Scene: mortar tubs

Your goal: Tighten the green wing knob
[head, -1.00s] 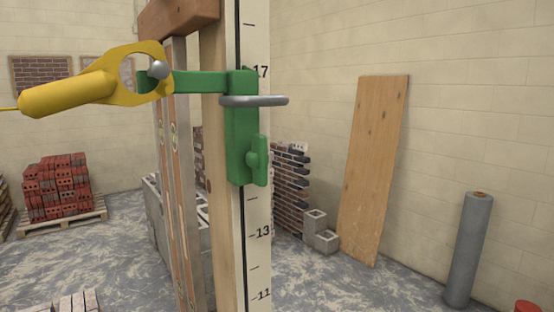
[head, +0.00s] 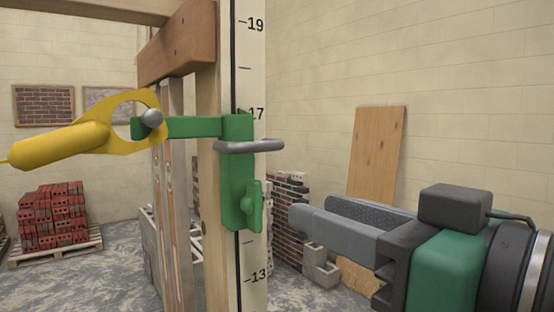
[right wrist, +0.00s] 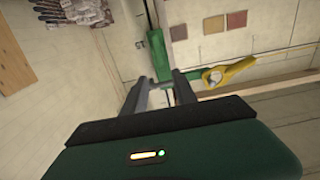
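The green wing knob (head: 253,207) sits on the lower right side of a green clamp block (head: 234,160), which is mounted on a marked pole (head: 253,262). My right gripper (head: 312,212) is open and empty, to the right of the knob at about its height, with its fingers pointing left. In the right wrist view, my two fingers (right wrist: 160,80) stand apart, with the green clamp (right wrist: 158,55) beyond their tips. I cannot make out the knob there. My left gripper is not in view.
A grey metal loop (head: 250,146) sticks out from the clamp above the knob. A yellow line holder (head: 85,138) hooks onto the clamp's arm at left. A wooden board (head: 375,150) leans on the back wall. A brick pallet (head: 55,245) stands at left.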

